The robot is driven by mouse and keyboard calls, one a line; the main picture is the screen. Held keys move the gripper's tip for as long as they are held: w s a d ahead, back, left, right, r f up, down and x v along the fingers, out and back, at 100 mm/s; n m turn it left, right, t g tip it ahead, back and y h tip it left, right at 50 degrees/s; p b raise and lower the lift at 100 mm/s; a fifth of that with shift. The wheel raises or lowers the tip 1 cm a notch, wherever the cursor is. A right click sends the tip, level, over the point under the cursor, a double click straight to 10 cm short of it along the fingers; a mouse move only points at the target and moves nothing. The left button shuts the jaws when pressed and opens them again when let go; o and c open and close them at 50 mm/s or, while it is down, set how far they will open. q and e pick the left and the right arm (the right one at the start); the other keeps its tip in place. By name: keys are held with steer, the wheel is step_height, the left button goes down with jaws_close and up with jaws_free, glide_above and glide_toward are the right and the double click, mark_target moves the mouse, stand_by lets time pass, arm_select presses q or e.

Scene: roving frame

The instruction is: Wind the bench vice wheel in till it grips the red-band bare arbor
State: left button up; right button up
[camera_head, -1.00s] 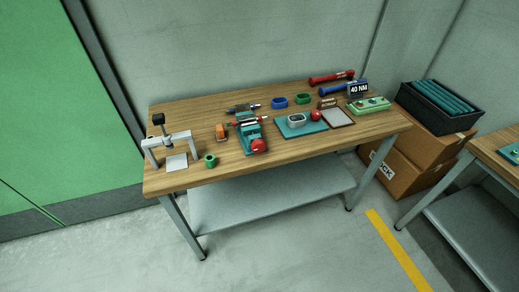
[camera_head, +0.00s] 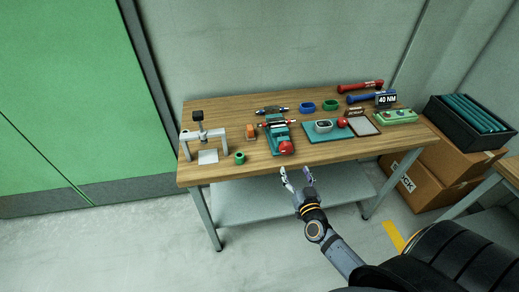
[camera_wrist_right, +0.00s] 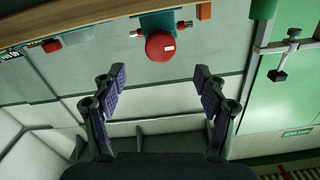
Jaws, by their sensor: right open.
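The teal bench vice (camera_head: 279,136) stands on the workbench, its red wheel (camera_head: 286,147) facing the front edge. The wheel also shows in the right wrist view (camera_wrist_right: 160,46). The red-band arbor (camera_head: 277,123) lies crosswise at the vice; its ends stick out on both sides. Whether the jaws touch it is too small to tell. My right gripper (camera_head: 297,174) is open and empty, in front of the bench edge and short of the wheel. In the wrist view its fingers (camera_wrist_right: 160,76) are spread on either side below the wheel. My left gripper is out of view.
On the workbench (camera_head: 225,174), another arbor (camera_head: 272,110) lies behind the vice.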

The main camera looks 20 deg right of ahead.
mark_target(287, 151)
steer(key=x, duration=1)
steer(key=shift+w+d+r+b, duration=0.15)
steer(key=shift+w+b, duration=0.15)
steer(key=shift+b, duration=0.05)
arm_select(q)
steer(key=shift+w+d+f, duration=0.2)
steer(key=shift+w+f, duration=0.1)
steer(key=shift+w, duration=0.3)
arm_select(e)
steer(key=c, duration=1.2)
